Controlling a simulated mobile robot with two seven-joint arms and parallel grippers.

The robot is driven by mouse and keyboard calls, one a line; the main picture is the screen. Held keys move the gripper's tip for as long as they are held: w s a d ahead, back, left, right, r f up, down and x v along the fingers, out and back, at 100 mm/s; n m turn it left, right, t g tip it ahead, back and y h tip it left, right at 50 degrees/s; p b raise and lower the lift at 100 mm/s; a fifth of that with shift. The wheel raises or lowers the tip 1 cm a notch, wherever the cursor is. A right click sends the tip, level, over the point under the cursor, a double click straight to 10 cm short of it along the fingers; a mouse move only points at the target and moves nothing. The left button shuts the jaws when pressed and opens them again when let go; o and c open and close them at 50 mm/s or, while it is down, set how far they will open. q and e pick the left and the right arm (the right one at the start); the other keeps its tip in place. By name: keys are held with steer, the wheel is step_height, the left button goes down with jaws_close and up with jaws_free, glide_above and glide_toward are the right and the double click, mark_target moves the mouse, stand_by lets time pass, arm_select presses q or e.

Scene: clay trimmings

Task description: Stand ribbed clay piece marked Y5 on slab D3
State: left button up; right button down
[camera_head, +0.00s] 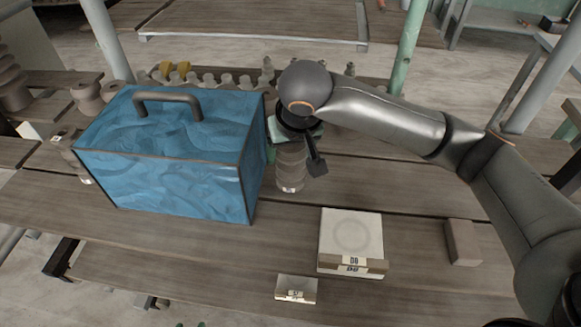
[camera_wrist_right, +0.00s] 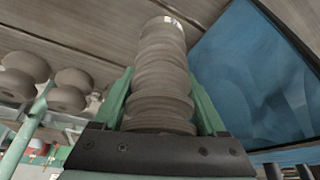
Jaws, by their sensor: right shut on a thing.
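The ribbed clay piece (camera_head: 290,170) is a grey-brown stacked-ring column just right of the blue box. Its small white label is too small to read. My right gripper (camera_head: 293,154) is shut around it from above; in the right wrist view the green fingers (camera_wrist_right: 160,88) press both sides of the ribbed piece (camera_wrist_right: 162,62). It looks upright; whether its foot touches the table I cannot tell. A pale square slab (camera_head: 351,232) with a faint ring on top lies nearer and to the right, its label starting with D, the digit unclear. My left gripper is not in view.
A blue box (camera_head: 170,160) with a dark handle stands close left of the held piece. A small labelled pale block (camera_head: 296,289) lies in front of the slab, and a brown block (camera_head: 462,242) to its right. Several clay pieces line the back. The slab's top is bare.

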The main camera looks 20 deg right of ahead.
mark_target(289, 165)
steer(key=shift+f+b, duration=0.35)
steer(key=shift+f, duration=1.6)
steer(key=shift+c, duration=1.9)
jaws_free()
steer(key=shift+f, duration=0.15)
steer(key=o, duration=0.4)
